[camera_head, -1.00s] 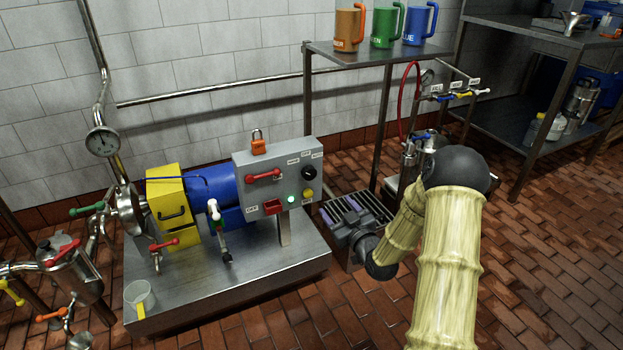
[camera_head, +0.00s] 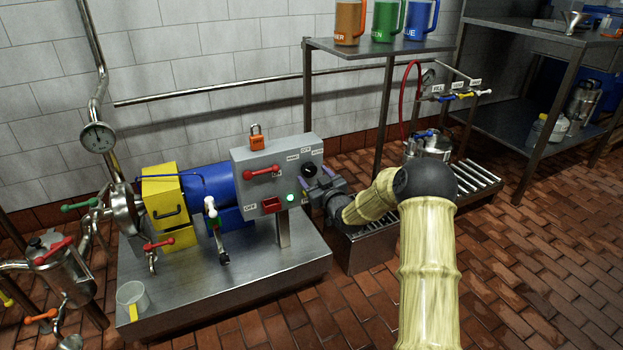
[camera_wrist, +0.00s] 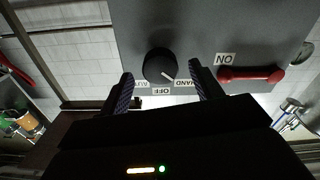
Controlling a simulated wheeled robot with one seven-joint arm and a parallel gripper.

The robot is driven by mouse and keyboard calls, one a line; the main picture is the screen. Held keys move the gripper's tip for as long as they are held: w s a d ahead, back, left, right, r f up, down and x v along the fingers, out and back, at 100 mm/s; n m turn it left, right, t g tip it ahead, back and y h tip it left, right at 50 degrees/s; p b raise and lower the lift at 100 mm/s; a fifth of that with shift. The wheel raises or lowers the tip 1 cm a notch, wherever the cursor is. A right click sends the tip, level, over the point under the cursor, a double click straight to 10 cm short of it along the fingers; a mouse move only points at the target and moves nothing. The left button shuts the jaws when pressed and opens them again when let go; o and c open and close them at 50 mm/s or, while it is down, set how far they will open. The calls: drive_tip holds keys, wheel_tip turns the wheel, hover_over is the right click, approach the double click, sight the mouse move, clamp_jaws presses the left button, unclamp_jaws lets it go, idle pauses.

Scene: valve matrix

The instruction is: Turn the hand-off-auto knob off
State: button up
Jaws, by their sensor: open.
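The hand-off-auto knob (camera_head: 310,170) is a round black knob at the upper right of the grey control box (camera_head: 262,163). In the wrist view the knob (camera_wrist: 159,66) appears upside down, with AUTO, OFF and HAND labels around it. Its white pointer mark points towards the HAND label (camera_wrist: 185,84). My gripper (camera_wrist: 161,72) is open, with one finger to each side of the knob in that view. The fingertips look close to it, but I cannot tell whether they touch. In the head view my gripper (camera_head: 318,186) is at the box's right edge and hides its lower right face.
A red lever handle (camera_wrist: 252,74) sits beside the knob near an ON label. The box also carries a lit green light (camera_head: 290,197), a red switch (camera_head: 271,204) and an orange padlock (camera_head: 256,138) on top. A shelf post (camera_head: 384,115) stands to the right.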

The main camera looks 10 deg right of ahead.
drive_tip(key=shift+x, duration=1.15)
drive_tip(key=c, duration=1)
drive_tip(key=shift+o, duration=0.2)
